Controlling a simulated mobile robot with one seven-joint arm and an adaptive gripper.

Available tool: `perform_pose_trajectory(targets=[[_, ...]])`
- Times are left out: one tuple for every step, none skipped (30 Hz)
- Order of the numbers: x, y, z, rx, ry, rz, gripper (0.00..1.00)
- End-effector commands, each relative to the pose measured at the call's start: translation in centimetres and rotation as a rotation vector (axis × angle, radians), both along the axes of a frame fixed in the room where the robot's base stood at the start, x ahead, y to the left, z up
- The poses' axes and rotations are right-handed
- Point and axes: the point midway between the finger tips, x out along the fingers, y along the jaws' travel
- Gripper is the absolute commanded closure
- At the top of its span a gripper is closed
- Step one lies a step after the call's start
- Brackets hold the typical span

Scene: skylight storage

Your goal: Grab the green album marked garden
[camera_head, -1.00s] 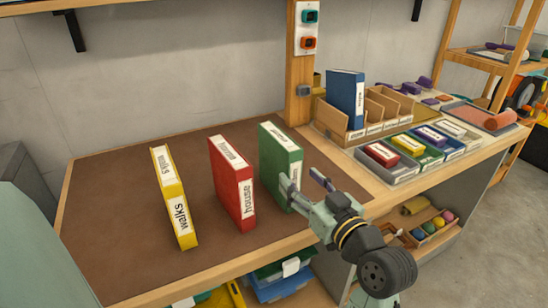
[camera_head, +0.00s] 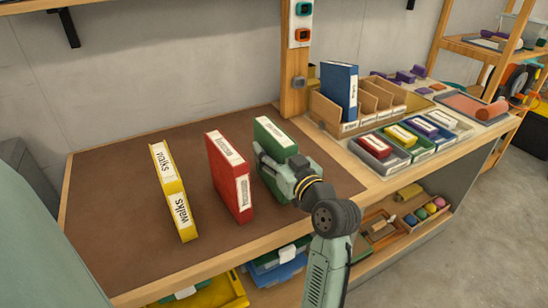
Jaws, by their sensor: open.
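The green album (camera_head: 275,137) stands upright on the brown mat (camera_head: 130,243), at the right of the standing albums. Its upper label shows, but the lower part of its spine is hidden behind my gripper. My gripper (camera_head: 270,168) is open at the album's spine side, with one finger visible along the left of it. The other finger is hidden, so I cannot tell whether the jaws touch the album. A red album (camera_head: 229,175) and a yellow album (camera_head: 173,190), with white labels, stand upright to the left.
A wooden divider box (camera_head: 329,116) holding a blue album (camera_head: 339,88) stands right of the post (camera_head: 295,72). Small trays (camera_head: 373,158) with coloured items line the right of the bench. Bare mat lies left of the yellow album.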

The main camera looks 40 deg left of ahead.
Motion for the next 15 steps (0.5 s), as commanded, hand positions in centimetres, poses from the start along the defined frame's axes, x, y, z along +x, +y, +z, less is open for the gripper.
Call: perform_pose_trajectory(targets=[[-0.01,-0.02,-0.01,0.000,0.000,0.000,0.47],[-0.01,-0.02,-0.02,0.000,0.000,0.000,0.47],[-0.01,-0.03,-0.01,0.000,0.000,0.000,0.50],[-0.01,-0.03,-0.01,0.000,0.000,0.000,0.52],[-0.01,-0.03,-0.01,0.000,0.000,0.000,0.54],[-0.01,-0.04,-0.01,0.000,0.000,0.000,0.57],[-0.01,-0.04,-0.01,0.000,0.000,0.000,0.59],[-0.01,-0.04,-0.01,0.000,0.000,0.000,0.61],[-0.01,-0.04,-0.01,0.000,0.000,0.000,0.63],[-0.02,-0.05,-0.01,0.000,0.000,0.000,0.65],[-0.02,-0.05,-0.01,0.000,0.000,0.000,0.67],[-0.02,-0.05,-0.01,0.000,0.000,0.000,0.70],[-0.02,-0.05,-0.01,0.000,0.000,0.000,0.72],[-0.02,-0.05,-0.01,0.000,0.000,0.000,0.74],[-0.02,-0.05,-0.01,0.000,0.000,0.000,0.77]])
